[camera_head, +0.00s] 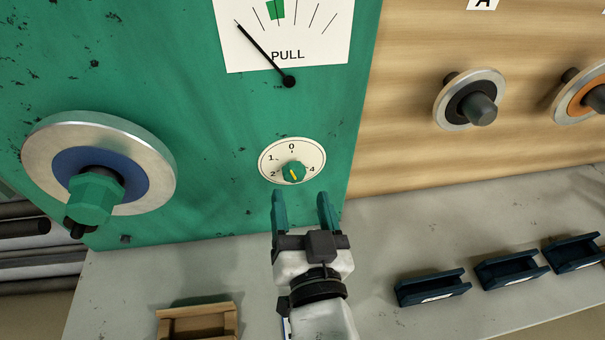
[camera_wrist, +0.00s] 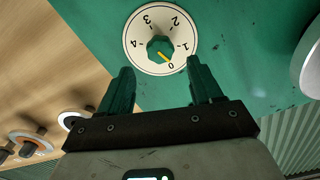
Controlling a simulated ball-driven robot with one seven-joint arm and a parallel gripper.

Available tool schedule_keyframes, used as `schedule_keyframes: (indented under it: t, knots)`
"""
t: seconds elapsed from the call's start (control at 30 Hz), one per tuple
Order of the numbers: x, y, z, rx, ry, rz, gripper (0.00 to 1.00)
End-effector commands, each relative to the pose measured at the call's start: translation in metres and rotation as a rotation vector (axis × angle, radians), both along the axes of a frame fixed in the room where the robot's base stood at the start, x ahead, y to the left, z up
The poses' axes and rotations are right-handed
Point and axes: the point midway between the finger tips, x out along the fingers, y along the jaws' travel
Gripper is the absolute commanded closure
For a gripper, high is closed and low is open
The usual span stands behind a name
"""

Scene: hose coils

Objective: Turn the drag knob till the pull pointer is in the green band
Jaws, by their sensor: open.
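The drag knob (camera_head: 293,172) is a small green knob with a yellow line, on a round white dial (camera_head: 312,157) numbered 0 to 4. The wrist view shows the knob (camera_wrist: 160,49) upside down, its yellow line on the side near 0. Above it, the PULL gauge (camera_head: 325,50) has a black pointer (camera_head: 262,50) leaning up and left, left of the green band (camera_head: 275,9), which is partly cut off by the frame. My gripper (camera_head: 301,196) is open and empty just below and in front of the knob, its fingers apart from it.
A big silver-rimmed disc (camera_head: 45,155) with a green hub sticks out of the green panel at left. Wheels (camera_head: 470,99) stand out from the wooden wall at right. Dark blue trays (camera_head: 432,287) and a wooden tray (camera_head: 197,320) sit on the grey counter (camera_head: 380,240).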

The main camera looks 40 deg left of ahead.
Motion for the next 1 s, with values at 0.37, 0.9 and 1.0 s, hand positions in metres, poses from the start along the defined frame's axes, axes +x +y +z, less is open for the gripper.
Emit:
schedule_keyframes:
  t: [0.37, 0.9, 1.0]
  knots:
    - [0.034, 0.039, 0.000, 0.000, 0.000, -0.001, 0.35]
    - [0.037, 0.043, 0.000, -0.001, 0.001, -0.002, 0.51]
    - [0.037, 0.043, 0.000, -0.002, 0.000, -0.002, 0.60]
